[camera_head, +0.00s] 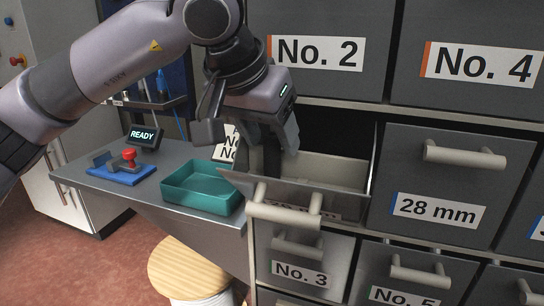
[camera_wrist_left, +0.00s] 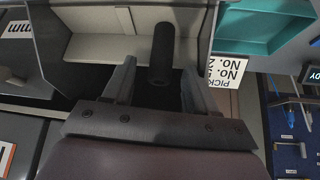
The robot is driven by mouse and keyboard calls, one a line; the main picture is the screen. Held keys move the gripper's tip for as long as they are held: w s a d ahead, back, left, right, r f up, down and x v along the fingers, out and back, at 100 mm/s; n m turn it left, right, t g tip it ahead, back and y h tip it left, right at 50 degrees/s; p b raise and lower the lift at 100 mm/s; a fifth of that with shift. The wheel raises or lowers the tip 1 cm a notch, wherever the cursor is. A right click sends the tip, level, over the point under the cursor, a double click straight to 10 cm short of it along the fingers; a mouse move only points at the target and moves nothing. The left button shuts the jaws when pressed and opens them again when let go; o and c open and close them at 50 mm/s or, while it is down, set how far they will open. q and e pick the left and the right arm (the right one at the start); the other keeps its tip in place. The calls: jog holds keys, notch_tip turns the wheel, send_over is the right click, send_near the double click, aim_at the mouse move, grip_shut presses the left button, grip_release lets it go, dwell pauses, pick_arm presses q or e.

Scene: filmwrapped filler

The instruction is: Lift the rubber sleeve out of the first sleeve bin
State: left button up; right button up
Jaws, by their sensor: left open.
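The rubber sleeve (camera_wrist_left: 162,52) is a black cylinder in the left wrist view, inside the open drawer, the sleeve bin (camera_head: 335,172). In the head view I cannot tell it from the dark finger parts. The bin has a pale inside and a label mostly hidden behind its handle. My left gripper (camera_head: 275,150) points down into the bin's left part. In the left wrist view its two fingers (camera_wrist_left: 160,78) are apart, with the sleeve showing between and beyond them. I cannot tell whether they touch it. My right gripper is not in view.
A teal tray (camera_head: 203,205) stands on the grey side bench (camera_head: 105,190), left of the bin. A blue base with a red button (camera_head: 128,154) and a READY display (camera_head: 145,135) are there too. Closed drawers surround the bin. A wooden stool (camera_head: 188,265) stands below.

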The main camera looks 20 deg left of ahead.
pick_arm(q)
grip_shut()
jog(key=shift+r, duration=0.1)
